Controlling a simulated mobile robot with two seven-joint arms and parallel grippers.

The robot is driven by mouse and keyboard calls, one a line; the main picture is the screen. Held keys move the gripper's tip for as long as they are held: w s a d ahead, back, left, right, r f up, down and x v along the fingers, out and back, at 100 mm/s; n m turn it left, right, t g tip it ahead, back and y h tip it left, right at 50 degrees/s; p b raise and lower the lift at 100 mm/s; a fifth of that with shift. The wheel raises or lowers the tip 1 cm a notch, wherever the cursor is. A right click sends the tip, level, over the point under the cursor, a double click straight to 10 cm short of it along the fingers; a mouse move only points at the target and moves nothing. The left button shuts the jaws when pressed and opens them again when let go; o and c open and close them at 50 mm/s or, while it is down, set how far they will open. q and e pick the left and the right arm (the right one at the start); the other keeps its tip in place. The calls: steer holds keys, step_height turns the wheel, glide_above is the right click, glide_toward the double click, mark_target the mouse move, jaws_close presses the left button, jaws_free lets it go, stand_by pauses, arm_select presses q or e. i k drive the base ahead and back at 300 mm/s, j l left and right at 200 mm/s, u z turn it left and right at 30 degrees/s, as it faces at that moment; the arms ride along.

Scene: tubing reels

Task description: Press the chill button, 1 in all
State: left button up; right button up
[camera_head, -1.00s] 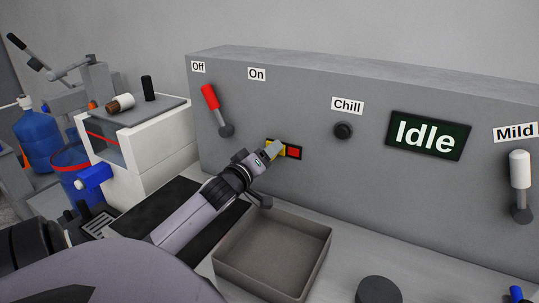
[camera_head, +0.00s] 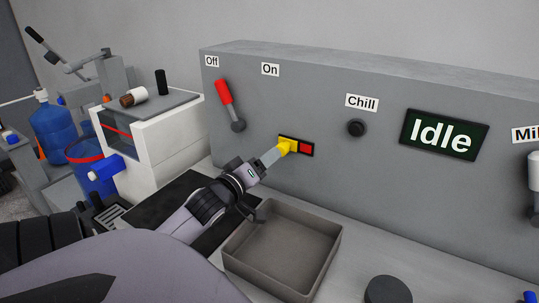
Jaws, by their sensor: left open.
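The chill button is a round black knob (camera_head: 356,128) on the grey machine's front, below the white "Chill" label (camera_head: 362,102). It is unobstructed, and nothing touches it. My left gripper (camera_head: 268,182) is open and empty, to the left of and below the knob, well apart from it. Its upper finger points toward a yellow part (camera_head: 287,147) beside a red square (camera_head: 306,148) on the panel; I cannot tell whether they touch. The display (camera_head: 443,134) reads "Idle". My right gripper does not show.
A red-handled lever (camera_head: 224,93) stands below "Off" at left. A white-handled lever (camera_head: 534,172) is at the right edge. An open grey tray (camera_head: 333,243) and a dark round object (camera_head: 388,290) lie below the panel. The panel front around the knob is clear.

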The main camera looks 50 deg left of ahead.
mark_target(355, 129)
steer(key=k+l, duration=0.2)
steer(key=k, duration=0.3)
steer(key=k+l, duration=0.2)
steer(key=k, duration=0.25)
